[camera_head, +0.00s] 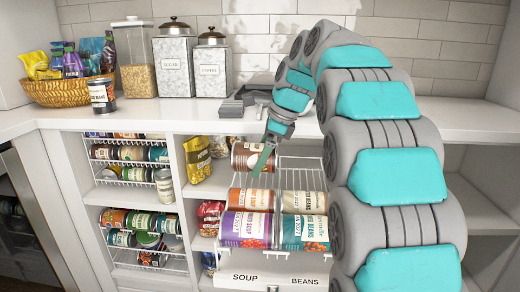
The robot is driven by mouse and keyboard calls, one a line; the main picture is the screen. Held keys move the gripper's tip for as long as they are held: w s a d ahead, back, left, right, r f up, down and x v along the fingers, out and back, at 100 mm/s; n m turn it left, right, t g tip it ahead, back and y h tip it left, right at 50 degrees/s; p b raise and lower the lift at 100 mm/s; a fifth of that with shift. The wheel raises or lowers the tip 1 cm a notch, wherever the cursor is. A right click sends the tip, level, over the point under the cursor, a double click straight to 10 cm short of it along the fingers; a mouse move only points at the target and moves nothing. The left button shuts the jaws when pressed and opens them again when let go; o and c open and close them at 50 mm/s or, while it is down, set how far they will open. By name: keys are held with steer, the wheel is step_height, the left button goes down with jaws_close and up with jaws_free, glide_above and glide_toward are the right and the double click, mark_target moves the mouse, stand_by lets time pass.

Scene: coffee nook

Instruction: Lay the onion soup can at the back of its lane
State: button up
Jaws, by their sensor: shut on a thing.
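My gripper (263,159) reaches down over the wire rack and is shut on a brown-and-white can (245,156), which I take to be the onion soup can; its label is too small to read surely. The can lies on its side at the back of the left lane, partly hidden by the fingers. I cannot tell if it touches the rack. The wire rack (304,163) has a label strip reading SOUP (245,278) on the left and BEANS (310,282) on the right. In the SOUP lane lie an orange can (250,199) and, in front, a purple can (245,229).
Green bean cans (304,231) lie in the BEANS lane, whose back is bare. Yellow (197,160) and red (210,217) bags stand left of the rack. The counter above holds canisters (174,62), a basket (70,91) and an upright can (102,96).

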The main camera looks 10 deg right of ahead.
steer(key=shift+w+d+f, duration=0.1)
steer(key=shift+w+f, duration=0.1)
steer(key=shift+f, duration=1.35)
steer(key=shift+w+f, duration=0.2)
steer(key=shift+f, duration=1.3)
steer(key=o, duration=1.5)
steer(key=shift+o, duration=0.2)
steer(key=shift+r, duration=4.95)
